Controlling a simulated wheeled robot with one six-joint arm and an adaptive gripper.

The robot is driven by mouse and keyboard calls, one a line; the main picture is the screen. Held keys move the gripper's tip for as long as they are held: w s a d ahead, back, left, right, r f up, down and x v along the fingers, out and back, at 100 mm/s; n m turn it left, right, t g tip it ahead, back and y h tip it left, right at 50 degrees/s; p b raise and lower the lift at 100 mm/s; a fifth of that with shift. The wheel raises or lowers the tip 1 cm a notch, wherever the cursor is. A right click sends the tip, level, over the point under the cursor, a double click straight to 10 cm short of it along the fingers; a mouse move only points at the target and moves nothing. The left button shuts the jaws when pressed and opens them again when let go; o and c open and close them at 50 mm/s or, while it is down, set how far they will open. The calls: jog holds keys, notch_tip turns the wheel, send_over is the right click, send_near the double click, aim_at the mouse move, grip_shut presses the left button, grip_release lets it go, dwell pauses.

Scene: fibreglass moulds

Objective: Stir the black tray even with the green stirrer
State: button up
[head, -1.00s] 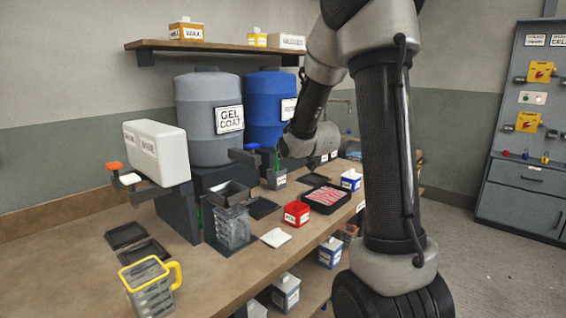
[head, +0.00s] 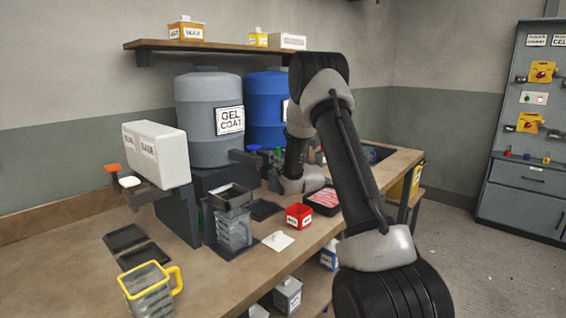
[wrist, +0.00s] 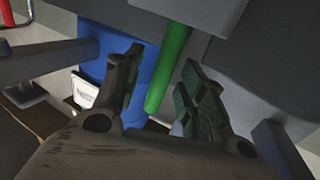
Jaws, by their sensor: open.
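The green stirrer (wrist: 170,65) shows as a green rod between the open fingers of my gripper (wrist: 159,76) in the wrist view, not clasped. In the head view only a small green bit of it (head: 278,151) shows; the grey cup under it is mostly hidden by my gripper. Several black trays are in view, and I cannot tell which one is meant. One black tray (head: 231,187) sits on a stand. Flat ones lie on the bench, one at the left (head: 125,236). A black tray with red-and-white contents (head: 322,212) is partly behind my arm.
A red cup (head: 298,224) and a white square (head: 278,241) lie near the bench's front edge. A grey gel coat drum (head: 205,100) and a blue drum (head: 262,95) stand behind. A yellow-handled jug (head: 172,280) is at the front left.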

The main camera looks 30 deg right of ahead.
jog(key=shift+w, duration=0.45)
grip_shut()
jog(key=shift+r, duration=5.55)
